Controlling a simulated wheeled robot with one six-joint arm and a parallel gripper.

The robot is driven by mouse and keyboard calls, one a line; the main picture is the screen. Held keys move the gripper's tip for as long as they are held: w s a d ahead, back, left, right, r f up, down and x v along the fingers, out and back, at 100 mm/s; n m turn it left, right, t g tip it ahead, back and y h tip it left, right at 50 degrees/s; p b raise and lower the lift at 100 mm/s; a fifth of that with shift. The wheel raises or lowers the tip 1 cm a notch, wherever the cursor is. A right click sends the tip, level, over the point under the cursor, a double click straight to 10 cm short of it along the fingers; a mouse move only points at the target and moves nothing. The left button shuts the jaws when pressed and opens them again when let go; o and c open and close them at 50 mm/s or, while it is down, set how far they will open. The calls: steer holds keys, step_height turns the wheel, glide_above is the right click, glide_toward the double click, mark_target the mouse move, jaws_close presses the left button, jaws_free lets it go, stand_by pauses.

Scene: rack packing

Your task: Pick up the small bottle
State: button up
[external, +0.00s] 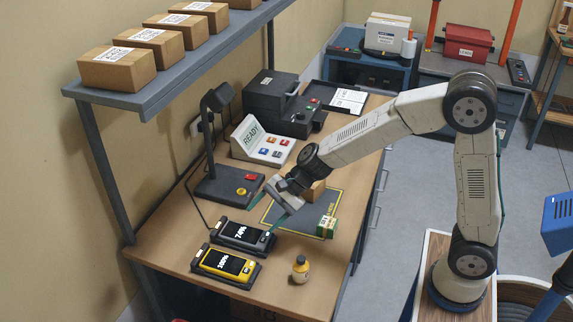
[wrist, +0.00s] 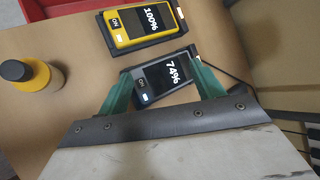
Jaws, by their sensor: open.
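The small bottle (external: 300,270) is yellow with a dark cap and stands upright near the front edge of the wooden table. In the wrist view the small bottle (wrist: 38,77) is at the left, seen from above. My gripper (external: 275,203) is open and empty above the table, farther back than the bottle and to its left. In the wrist view the green fingers of my gripper (wrist: 157,88) are spread, with the grey handheld device (wrist: 160,78) showing between them. The bottle is outside the fingers.
The grey device (external: 243,236) and a yellow device (external: 225,265) sit in cradles left of the bottle. A green-and-white box (external: 327,227) and a brown box (external: 314,191) are near a yellow-bordered mat (external: 275,217). A lamp (external: 212,130) stands behind. Bare table surrounds the bottle.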

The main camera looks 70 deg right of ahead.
step_height(320, 180, up, 11)
steer(key=n+g+h, duration=0.4)
steer(key=n+g, duration=0.3)
steer(key=n, duration=0.9)
glide_above(304, 271)
steer(key=w, duration=0.2)
step_height(304, 271, down, 8)
steer(key=s+f+n+h, duration=0.2)
steer(key=s+n+h, duration=0.25)
steer(key=n, duration=0.35)
steer(key=a+r+n+t+h, duration=0.4)
steer(key=r+n+t+h, duration=0.5)
steer(key=n, duration=1.2)
steer(key=shift+y, duration=0.45)
steer(key=f, duration=1.5)
steer(key=shift+s, duration=0.2)
steer(key=x, duration=0.7)
steer(key=shift+d+f, duration=0.3)
steer(key=shift+f, duration=0.15)
